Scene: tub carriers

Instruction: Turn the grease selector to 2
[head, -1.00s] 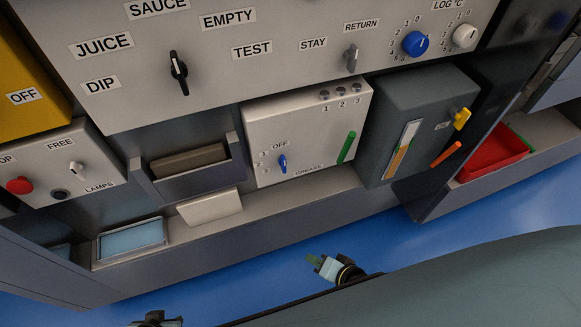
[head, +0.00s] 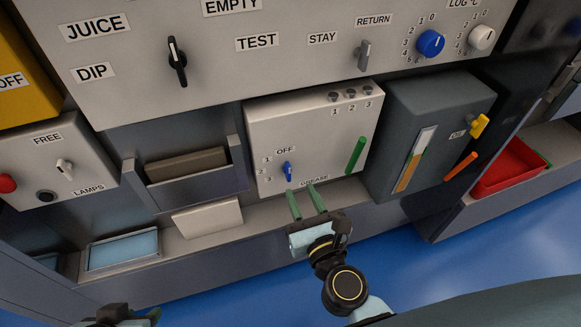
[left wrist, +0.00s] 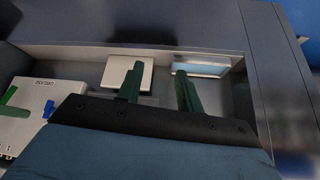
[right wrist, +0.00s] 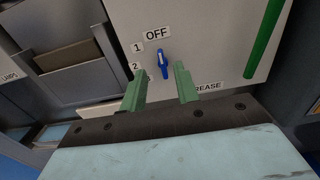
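The grease selector is a small blue knob (head: 288,171) on the front of a white box (head: 262,130) labelled GREASE. It also shows in the right wrist view (right wrist: 161,64), with its pointer near upright toward OFF; labels 1 and 2 lie to its left, and a lower label is partly hidden. My right gripper (head: 305,188) is open and empty just below and in front of the knob, which appears between its fingers in the right wrist view (right wrist: 160,85). My left gripper (left wrist: 157,78) is open and empty, low and away to the left of the box.
A green bar (head: 356,155) stands on the box's right side, with several small round buttons above it. A grey box (head: 400,110) with a yellow knob (head: 479,125) is to the right. A ledge with a white plate (head: 208,218) lies below left.

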